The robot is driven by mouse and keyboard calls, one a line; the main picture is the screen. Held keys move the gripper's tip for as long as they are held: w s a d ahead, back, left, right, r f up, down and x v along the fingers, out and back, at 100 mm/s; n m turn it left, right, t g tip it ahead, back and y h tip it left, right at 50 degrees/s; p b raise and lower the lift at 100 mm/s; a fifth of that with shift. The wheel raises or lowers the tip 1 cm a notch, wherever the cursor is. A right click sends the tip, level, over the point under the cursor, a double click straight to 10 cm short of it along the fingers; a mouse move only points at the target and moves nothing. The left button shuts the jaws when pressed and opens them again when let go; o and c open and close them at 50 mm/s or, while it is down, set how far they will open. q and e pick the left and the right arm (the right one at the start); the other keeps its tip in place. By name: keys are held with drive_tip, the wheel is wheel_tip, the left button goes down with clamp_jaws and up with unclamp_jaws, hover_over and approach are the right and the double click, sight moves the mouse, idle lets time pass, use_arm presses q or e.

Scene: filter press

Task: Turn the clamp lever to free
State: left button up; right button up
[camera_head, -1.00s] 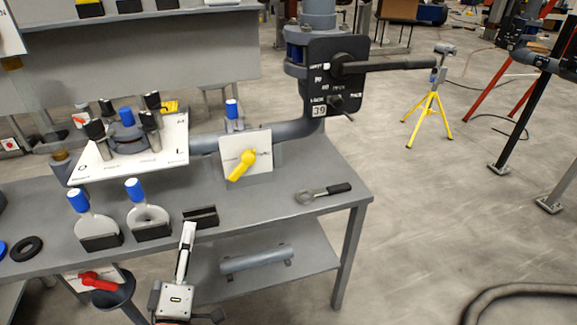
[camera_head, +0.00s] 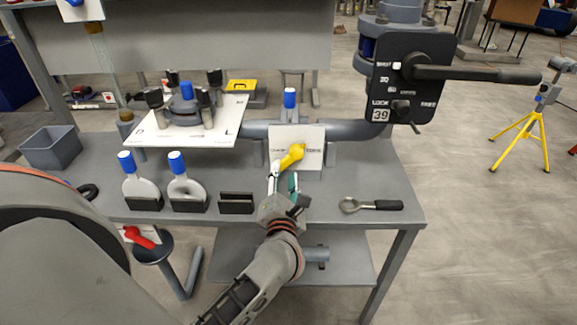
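A black panel (camera_head: 390,72) marked 39 stands at the upper right. It carries a long black lever (camera_head: 470,74) pointing right and a small dark lever (camera_head: 403,108) near the word LOCK. The smaller label to its right is hard to read. A yellow handle (camera_head: 292,156) sits on a white plate (camera_head: 312,135) on the grey pipe, its end pointing down and left. My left gripper (camera_head: 283,178) is open, its fingers just below the yellow handle's end. I cannot tell whether they touch it. My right gripper is not in view.
The grey bench (camera_head: 330,205) holds two blue-topped paddles (camera_head: 143,190), a black block (camera_head: 236,203) and a ring-ended tool (camera_head: 372,205). A white board with black knobs (camera_head: 188,132) is behind. A red handle (camera_head: 139,237) shows below.

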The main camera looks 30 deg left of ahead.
sight(285, 165)
use_arm(q)
drive_tip(key=shift+x, duration=1.95)
drive_tip(key=shift+d, duration=0.1)
clamp_jaws()
